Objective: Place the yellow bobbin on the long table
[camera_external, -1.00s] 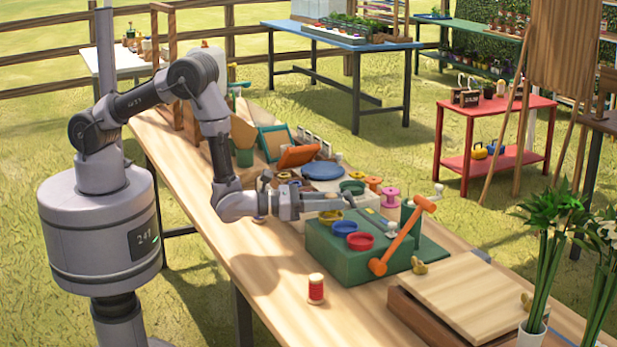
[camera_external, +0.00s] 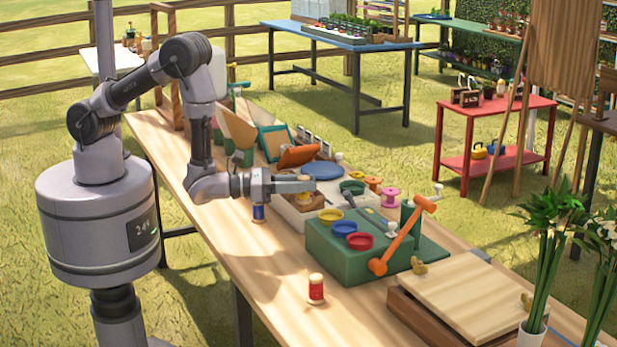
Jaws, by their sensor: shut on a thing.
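My gripper (camera_external: 306,186) points right above the pale tray (camera_external: 290,216) on the long table (camera_external: 255,265).
A red spool (camera_external: 316,289) stands upright near the table's front edge. Orange (camera_external: 374,184) and pink (camera_external: 390,196) spools stand behind the green box, which has an orange crank arm (camera_external: 400,243). A wooden press (camera_external: 475,298) lies to the right. Bare tabletop lies left of the red spool.

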